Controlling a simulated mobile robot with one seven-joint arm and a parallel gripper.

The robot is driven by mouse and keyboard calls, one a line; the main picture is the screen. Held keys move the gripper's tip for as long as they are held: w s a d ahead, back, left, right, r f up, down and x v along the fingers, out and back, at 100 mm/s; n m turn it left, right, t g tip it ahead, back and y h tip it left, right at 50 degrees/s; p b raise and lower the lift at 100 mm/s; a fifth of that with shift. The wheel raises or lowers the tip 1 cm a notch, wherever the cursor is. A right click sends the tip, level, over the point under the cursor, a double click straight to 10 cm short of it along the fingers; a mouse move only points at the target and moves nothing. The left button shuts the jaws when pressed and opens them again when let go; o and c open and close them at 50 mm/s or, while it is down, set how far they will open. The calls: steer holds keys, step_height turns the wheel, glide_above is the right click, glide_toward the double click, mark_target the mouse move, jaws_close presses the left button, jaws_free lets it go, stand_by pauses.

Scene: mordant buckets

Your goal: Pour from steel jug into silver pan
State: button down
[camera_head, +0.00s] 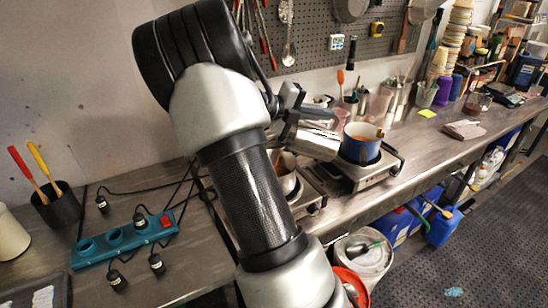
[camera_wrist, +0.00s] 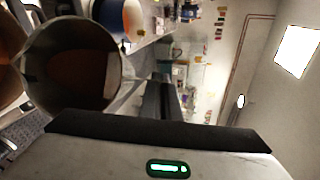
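My gripper (camera_head: 291,112) is shut on the steel jug (camera_head: 318,142) at its handle side and holds it tilted well over, above the left hot plate. In the wrist view the jug's round mouth (camera_wrist: 112,82) faces the camera, with brown inside. The silver pan (camera_head: 288,183) stands on the left hot plate below the jug, mostly hidden behind my arm. A round vessel with brown contents, probably the pan, is cut off at the left edge of the wrist view (camera_wrist: 10,62). I cannot tell whether liquid is flowing.
A blue pot (camera_head: 361,146) with orange contents and a stirrer stands on the right hot plate (camera_head: 385,170), close beside the jug. Cups and tool holders stand behind. A teal power strip (camera_head: 122,240) with cables lies at left. A white bucket (camera_head: 365,262) stands below the bench.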

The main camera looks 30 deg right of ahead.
steer(key=shift+w+a+r, duration=0.15)
steer(key=shift+r, duration=0.1)
stand_by(0.3)
steer(key=shift+w+a+r+h+p, duration=0.25)
steer(key=shift+w+a+h+p, duration=0.15)
steer(key=shift+a+h+p, duration=0.2)
stand_by(0.8)
